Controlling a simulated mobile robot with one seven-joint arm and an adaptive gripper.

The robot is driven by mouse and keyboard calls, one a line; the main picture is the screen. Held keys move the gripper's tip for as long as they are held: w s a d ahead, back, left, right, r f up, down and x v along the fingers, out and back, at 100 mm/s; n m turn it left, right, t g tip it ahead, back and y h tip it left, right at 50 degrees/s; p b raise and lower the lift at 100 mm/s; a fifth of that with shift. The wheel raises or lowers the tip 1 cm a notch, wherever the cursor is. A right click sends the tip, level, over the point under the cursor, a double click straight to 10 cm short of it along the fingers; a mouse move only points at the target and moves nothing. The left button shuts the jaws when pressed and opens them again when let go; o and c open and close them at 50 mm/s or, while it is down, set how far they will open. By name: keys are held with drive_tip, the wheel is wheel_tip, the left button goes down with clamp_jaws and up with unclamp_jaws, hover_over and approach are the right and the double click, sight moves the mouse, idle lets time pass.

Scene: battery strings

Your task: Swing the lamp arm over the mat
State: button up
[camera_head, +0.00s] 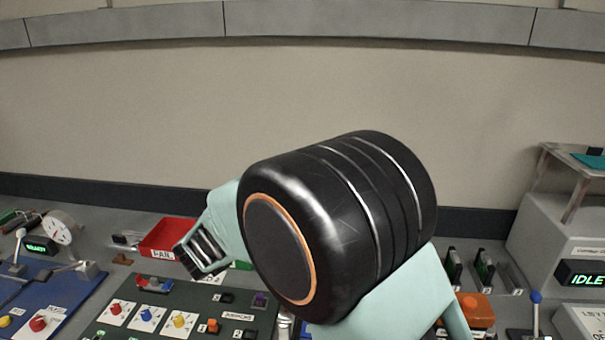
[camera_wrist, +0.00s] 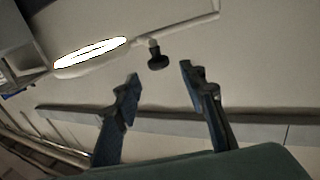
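The lamp shows in the wrist view as a pale round head with a bright white lit face (camera_wrist: 92,52). It hangs on a pale lamp arm (camera_wrist: 185,30) that runs to the upper right. A short black knob (camera_wrist: 158,60) sticks out from this arm. My gripper (camera_wrist: 160,78) is open and empty, its two dark fingers apart. The knob appears just past the fingertips, between them in the picture; I see no contact. The lamp is not in the head view. There, a dark green mat (camera_head: 110,328) lies partly behind my arm, and a blue mat (camera_head: 52,290) lies at left.
A red bin (camera_head: 160,240) stands behind the green mat. A dial gauge (camera_head: 60,228) and small levers stand at the left. An orange block (camera_head: 477,308) and a grey cabinet with an "IDLE" display (camera_head: 585,273) are at the right. My arm blocks the middle of the bench.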

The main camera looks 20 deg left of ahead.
drive_tip(key=v, duration=0.6)
drive_tip(key=shift+w, duration=0.1)
